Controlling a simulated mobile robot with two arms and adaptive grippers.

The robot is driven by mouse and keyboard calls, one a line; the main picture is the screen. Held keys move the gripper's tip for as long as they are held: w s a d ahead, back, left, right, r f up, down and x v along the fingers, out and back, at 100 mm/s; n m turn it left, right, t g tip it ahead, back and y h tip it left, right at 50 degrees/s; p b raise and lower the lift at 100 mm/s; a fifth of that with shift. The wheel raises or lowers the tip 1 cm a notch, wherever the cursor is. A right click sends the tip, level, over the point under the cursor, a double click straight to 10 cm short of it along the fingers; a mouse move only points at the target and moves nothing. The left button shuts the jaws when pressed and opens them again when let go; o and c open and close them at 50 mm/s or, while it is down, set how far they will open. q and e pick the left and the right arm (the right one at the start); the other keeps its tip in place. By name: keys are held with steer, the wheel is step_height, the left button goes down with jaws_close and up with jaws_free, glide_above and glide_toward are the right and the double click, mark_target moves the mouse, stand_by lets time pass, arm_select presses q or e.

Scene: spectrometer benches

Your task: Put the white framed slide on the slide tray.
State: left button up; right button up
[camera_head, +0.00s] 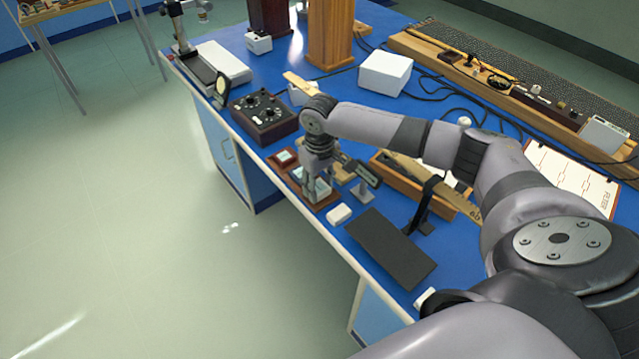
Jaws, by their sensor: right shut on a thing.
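My right gripper (317,193) reaches down over the near edge of the blue bench and is shut on a small pale, light-framed square, which looks like the white framed slide (319,187). The fingers partly hide it. It is at or just above a reddish-brown wooden tray (300,178), which looks like the slide tray; I cannot tell whether they touch. Another small pale square in a reddish frame (284,157) sits at the tray's far left end. My left gripper is not in view.
A wooden box (450,196) and a small stand (363,189) are to the right.

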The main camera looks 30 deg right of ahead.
steer(key=shift+f, duration=0.35)
steer(key=o, duration=1.3)
